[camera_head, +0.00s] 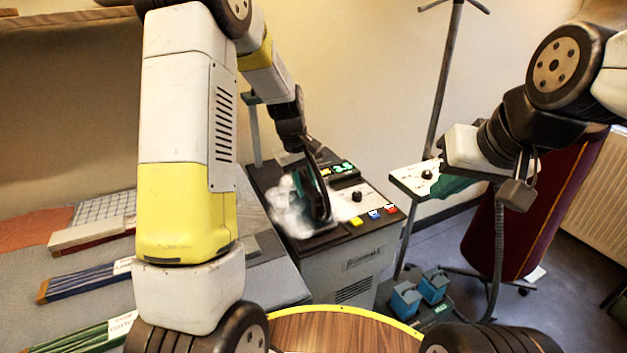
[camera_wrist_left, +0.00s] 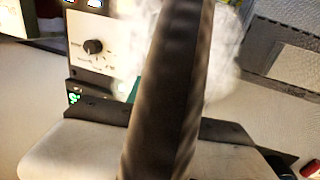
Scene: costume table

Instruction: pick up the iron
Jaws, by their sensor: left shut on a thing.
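The iron (camera_head: 317,202), dark with a teal part, is at the top of the grey ironing station (camera_head: 345,268), in white steam (camera_head: 287,212). My left gripper (camera_head: 306,158) reaches down from above and is shut on the iron. I cannot tell whether the iron's sole touches the station. In the left wrist view a dark bar (camera_wrist_left: 170,90) fills the middle, with the steam (camera_wrist_left: 222,60) behind it. My right gripper (camera_head: 517,185) hangs at the right, apart from the iron; its jaw opening is unclear.
The station's panel has a black knob (camera_head: 356,196) and coloured buttons (camera_head: 374,214). Several fabric bolts (camera_head: 85,283) lie at the left. A dark stand pole (camera_head: 443,80) rises behind, and a dark red column (camera_head: 530,220) stands at the right. Blue boxes (camera_head: 405,299) sit low beside the station.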

